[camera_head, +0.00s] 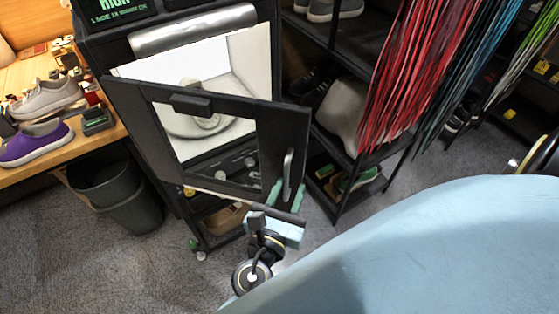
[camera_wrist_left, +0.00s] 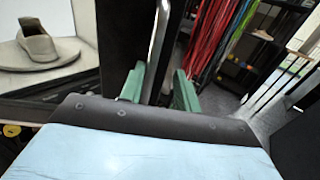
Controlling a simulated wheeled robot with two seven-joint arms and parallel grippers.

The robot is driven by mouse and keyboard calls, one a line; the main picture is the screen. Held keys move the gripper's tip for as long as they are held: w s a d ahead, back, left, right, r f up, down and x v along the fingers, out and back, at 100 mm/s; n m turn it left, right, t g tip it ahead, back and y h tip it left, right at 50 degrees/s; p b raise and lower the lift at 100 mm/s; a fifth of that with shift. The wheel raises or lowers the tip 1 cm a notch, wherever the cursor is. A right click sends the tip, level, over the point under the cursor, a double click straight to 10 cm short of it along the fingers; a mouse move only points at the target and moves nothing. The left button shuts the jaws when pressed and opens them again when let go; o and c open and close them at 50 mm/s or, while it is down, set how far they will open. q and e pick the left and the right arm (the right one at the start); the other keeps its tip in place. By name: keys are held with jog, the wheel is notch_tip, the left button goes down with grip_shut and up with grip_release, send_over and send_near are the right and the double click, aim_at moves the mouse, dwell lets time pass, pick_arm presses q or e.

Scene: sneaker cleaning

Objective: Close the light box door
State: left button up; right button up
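The light box (camera_head: 262,52) has a bright white interior and a dark body. Its dark-framed door (camera_head: 279,110) stands ajar, swung out in front of the opening. A vertical metal handle (camera_head: 287,174) sits on the door's right side. It also shows in the left wrist view (camera_wrist_left: 158,38). My left gripper (camera_head: 285,195) is at the handle's lower end, its green fingers apart. In the left wrist view the handle runs between the fingers (camera_wrist_left: 159,92); contact cannot be told. A shoe (camera_wrist_left: 38,40) on a round turntable shows inside the box. My right gripper is out of view.
A wooden bench (camera_head: 35,86) with a purple shoe (camera_head: 35,143) stands left, with a dark bin (camera_head: 118,190) below it. A shelf rack with hanging red laces (camera_head: 425,70) stands right of the light box. Grey floor (camera_head: 90,255) lies clear at the front left.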

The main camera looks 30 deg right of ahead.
pick_arm(q)
jog(key=v, duration=0.6)
jog(key=shift+s+a, duration=0.1)
